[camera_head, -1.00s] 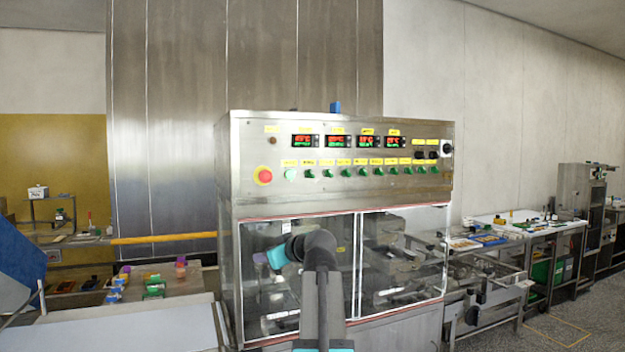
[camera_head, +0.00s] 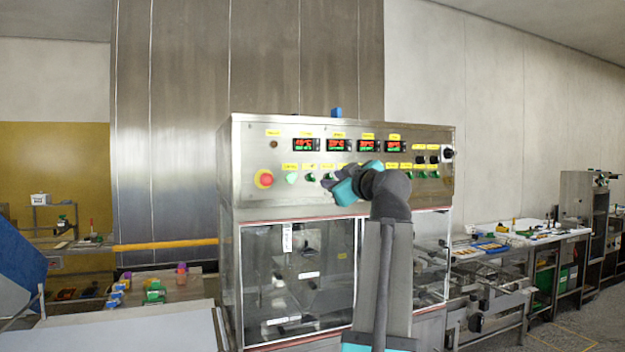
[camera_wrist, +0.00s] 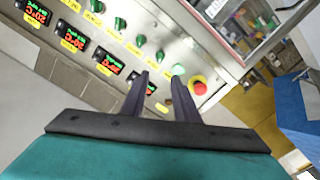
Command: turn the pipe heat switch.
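A row of green switches (camera_head: 311,177) under yellow labels runs along the machine's steel control panel (camera_head: 250,150). The label text is too small to read, so I cannot tell which one is the pipe heat switch. My gripper (camera_head: 328,181) is raised in front of the row and hides several switches in the middle. In the wrist view, my gripper (camera_wrist: 160,80) has its two dark fingers apart with nothing between them. Beyond the fingertips are green switches (camera_wrist: 160,57), a pale green button (camera_wrist: 178,70) and a red button (camera_wrist: 199,88). No contact with a switch is visible.
Red and green displays (camera_head: 306,145) sit above the switches, and dark knobs (camera_head: 447,153) are at the panel's right end. A glazed enclosure (camera_head: 300,280) lies below the panel. A workbench (camera_head: 560,234) stands at the right.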

